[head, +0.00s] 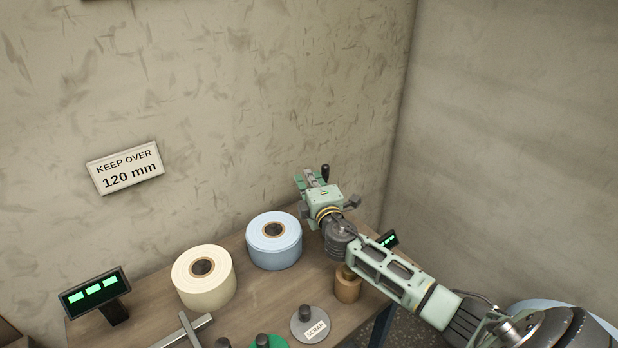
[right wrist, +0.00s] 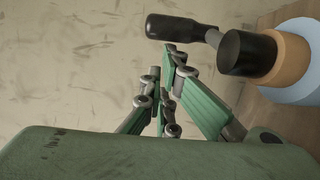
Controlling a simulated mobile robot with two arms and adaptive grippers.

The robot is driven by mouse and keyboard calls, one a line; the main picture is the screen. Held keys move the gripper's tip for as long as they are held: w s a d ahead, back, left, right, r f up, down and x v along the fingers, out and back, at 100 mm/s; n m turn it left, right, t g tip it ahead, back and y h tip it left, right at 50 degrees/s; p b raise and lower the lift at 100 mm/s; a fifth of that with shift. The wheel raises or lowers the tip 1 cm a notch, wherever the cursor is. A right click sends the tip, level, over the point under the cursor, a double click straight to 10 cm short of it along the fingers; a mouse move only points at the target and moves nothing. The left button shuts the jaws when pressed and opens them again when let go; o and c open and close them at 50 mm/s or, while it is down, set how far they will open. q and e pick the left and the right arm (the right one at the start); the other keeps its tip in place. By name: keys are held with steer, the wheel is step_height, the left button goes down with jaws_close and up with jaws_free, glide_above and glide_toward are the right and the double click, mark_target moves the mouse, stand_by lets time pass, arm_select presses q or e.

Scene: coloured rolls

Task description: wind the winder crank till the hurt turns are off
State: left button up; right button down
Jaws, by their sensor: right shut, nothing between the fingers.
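The crank's black handle (right wrist: 180,27) shows in the right wrist view, with a grey arm leading to a dark hub (right wrist: 247,53). A tan cylinder (right wrist: 288,52) and a pale blue surface (right wrist: 305,88) lie beyond the hub. In the head view the black handle (head: 325,172) stands upright beside my right gripper (head: 311,180). My right gripper is shut and empty, its tips (right wrist: 166,62) close to the handle; whether they touch it I cannot tell. My gripper and arm hide most of the winder in the head view. My left gripper is not in view.
A cream roll (head: 204,278) and a blue roll (head: 273,243) stand on the wooden table (head: 265,300). A brown core (head: 347,286) stands under my right arm. The grey SCRAP peg (head: 310,325) is in front. Green-lit displays stand at left (head: 95,292) and right (head: 388,239).

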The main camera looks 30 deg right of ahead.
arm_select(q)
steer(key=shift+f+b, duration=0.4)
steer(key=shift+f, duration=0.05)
arm_select(e)
steer(key=shift+w+d+m+g+h, duration=0.25)
steer(key=shift+m+h, duration=0.35)
steer(key=shift+h, duration=0.3)
